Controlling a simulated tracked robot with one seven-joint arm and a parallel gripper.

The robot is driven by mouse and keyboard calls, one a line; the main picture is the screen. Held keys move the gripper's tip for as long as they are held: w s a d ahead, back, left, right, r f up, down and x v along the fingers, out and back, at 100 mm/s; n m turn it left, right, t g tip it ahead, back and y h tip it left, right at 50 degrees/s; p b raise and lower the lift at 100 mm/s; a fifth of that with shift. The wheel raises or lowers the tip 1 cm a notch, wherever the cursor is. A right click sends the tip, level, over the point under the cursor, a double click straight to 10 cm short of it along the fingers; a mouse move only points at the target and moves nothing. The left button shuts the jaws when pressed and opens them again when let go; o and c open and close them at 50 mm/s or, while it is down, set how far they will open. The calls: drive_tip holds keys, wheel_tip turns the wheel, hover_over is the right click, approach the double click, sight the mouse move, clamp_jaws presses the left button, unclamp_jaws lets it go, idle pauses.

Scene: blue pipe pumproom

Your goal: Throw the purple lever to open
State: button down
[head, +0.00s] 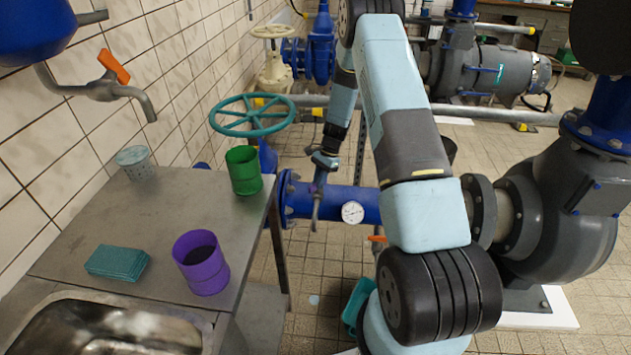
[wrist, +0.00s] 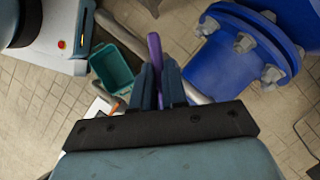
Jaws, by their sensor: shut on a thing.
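The purple lever (wrist: 154,48) shows in the wrist view as a narrow bar standing between the fingertips of my gripper (wrist: 158,70). The two dark fingers are closed on it, and its upper end sticks out beyond them. In the head view my gripper (head: 319,178) is small and far off, in front of the blue pipe (head: 342,206), left of the round gauge (head: 352,212). The lever is too small there to tell its angle clearly.
A blue flange with bolts (wrist: 242,52) lies close to the right of my gripper. A teal bin (wrist: 113,70) stands on the floor to the left. A steel table (head: 150,215) holds a purple cup (head: 201,263) and a green cup (head: 244,171). A teal handwheel (head: 252,115) rises behind it.

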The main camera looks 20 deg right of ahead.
drive_tip(key=n, duration=0.1)
drive_tip(key=n+g+h, duration=0.1)
drive_tip(key=n, duration=0.3)
drive_tip(key=shift+w+d+f+g, duration=0.1)
drive_tip(key=shift+w+d+g, duration=0.1)
drive_tip(key=shift+w+g, duration=0.15)
drive_tip(key=shift+a+n+h, duration=0.15)
drive_tip(key=shift+n+h, duration=0.55)
drive_tip(key=shift+n, duration=1)
drive_tip(key=shift+a+g, duration=0.1)
drive_tip(key=shift+g, duration=0.15)
drive_tip(key=c, duration=1.2)
unclamp_jaws()
drive_tip(key=shift+f, duration=0.15)
drive_tip(key=shift+o, duration=0.2)
drive_tip(key=shift+w+r, duration=0.1)
drive_tip(key=shift+r, duration=0.2)
drive_tip(key=v, duration=1.3)
